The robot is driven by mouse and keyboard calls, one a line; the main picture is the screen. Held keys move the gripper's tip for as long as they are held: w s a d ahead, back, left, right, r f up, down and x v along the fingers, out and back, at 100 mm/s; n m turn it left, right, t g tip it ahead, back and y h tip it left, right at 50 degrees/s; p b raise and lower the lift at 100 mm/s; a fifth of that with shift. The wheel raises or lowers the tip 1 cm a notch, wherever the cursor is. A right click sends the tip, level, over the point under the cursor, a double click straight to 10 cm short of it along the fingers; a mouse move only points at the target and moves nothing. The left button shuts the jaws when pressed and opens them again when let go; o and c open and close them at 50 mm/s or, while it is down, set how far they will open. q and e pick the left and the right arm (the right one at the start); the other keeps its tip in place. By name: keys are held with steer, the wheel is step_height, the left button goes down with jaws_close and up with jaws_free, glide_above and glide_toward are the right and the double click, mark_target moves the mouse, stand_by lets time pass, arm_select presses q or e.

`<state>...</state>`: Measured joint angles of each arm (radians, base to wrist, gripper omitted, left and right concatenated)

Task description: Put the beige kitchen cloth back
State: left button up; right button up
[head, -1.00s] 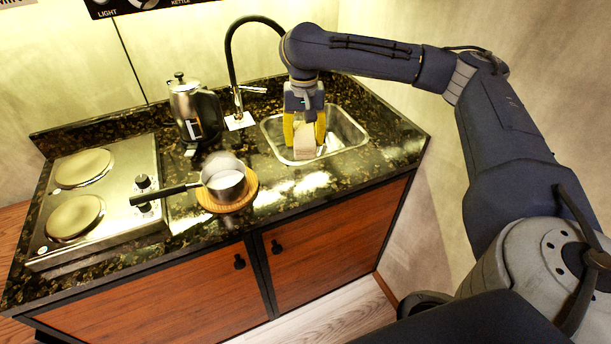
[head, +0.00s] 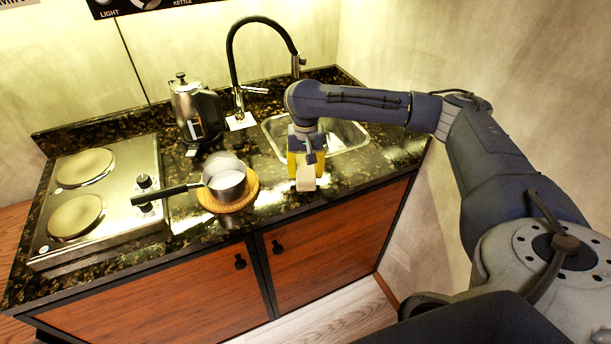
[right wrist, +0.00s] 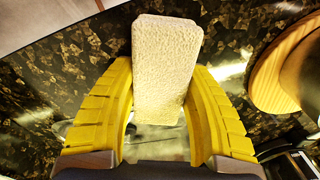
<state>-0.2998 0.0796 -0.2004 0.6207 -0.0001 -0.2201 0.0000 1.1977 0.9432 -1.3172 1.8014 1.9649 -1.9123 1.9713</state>
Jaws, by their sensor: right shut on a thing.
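The beige kitchen cloth (head: 305,178) is a folded, pale block between the yellow fingers of my right gripper (head: 306,170). The gripper is shut on it and holds it over the counter just in front of the sink. In the right wrist view the cloth (right wrist: 165,65) stands out past the fingertips of the right gripper (right wrist: 163,100), with its textured face toward the camera. The head view does not settle whether the cloth touches the counter. My left gripper is not in view.
A saucepan (head: 228,180) stands on a round wooden board (head: 215,207) left of the gripper. The sink (head: 345,138), tap (head: 238,75) and kettle (head: 190,110) are behind. A two-plate hob (head: 115,190) is at left. The counter's right front is clear.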

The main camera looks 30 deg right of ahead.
mark_target(305, 166)
steer(key=shift+f, duration=1.2)
steer(key=shift+f, duration=0.1)
steer(key=o, duration=1.2)
steer(key=shift+c, duration=0.2)
step_height(305, 166, up, 12)
steer(key=shift+r, duration=0.1)
